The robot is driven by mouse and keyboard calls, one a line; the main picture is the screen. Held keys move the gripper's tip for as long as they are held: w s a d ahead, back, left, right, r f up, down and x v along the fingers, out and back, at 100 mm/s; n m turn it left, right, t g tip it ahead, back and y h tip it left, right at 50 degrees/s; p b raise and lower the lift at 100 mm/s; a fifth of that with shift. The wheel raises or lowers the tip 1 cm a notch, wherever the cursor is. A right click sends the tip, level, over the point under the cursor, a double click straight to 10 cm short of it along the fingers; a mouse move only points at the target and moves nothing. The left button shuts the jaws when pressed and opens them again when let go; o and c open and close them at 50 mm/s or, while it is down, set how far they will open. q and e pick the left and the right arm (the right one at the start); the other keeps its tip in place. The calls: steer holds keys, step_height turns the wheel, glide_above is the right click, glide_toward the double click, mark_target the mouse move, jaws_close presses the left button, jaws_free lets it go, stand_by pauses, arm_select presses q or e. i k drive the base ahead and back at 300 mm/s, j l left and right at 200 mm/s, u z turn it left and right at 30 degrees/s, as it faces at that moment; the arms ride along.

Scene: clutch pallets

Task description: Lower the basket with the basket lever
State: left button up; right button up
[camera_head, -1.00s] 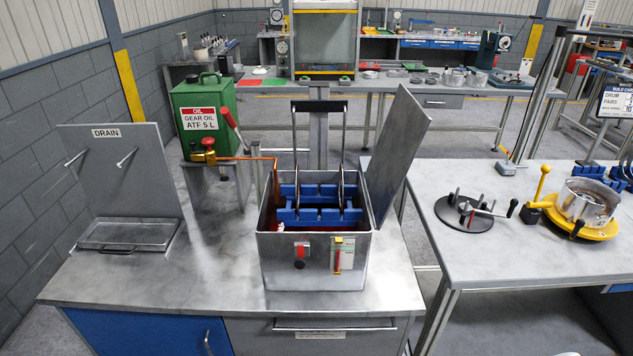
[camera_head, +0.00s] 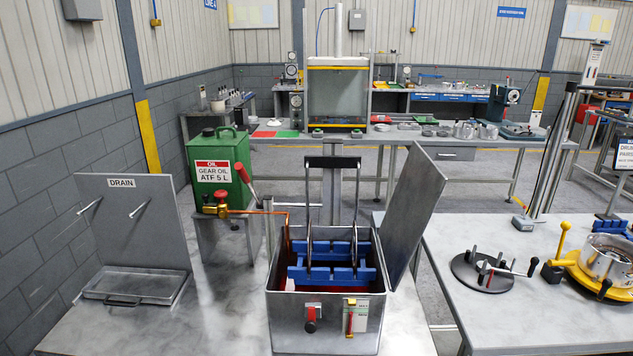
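A metal tank (camera_head: 324,318) stands on the steel bench with its lid (camera_head: 419,205) tilted open at the right. A blue basket (camera_head: 331,273) sits inside the tank, around rim height, with thin round plates standing in it. Its tall frame with a black top bar (camera_head: 332,162) rises above the tank. Reddish liquid shows low inside. A lever with a red grip (camera_head: 243,172) leans up and left behind the tank, beside the copper pipe; I take it as the basket lever, and its lower end is partly hidden. Neither gripper is in view.
A green gear oil can (camera_head: 219,168) stands on a stand left of the tank, with a brass valve (camera_head: 221,209). A drain tray (camera_head: 131,286) with an upright panel is at the left. The right table (camera_head: 512,229) carries a black fixture and a yellow-based drum.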

mark_target(241, 171)
steer(key=i+j+z, duration=0.15)
steer(key=j+z, duration=0.6)
steer(key=j, duration=0.25)
steer(key=j+z, duration=0.4)
steer(key=j, duration=0.15)
steer(key=i, duration=0.05)
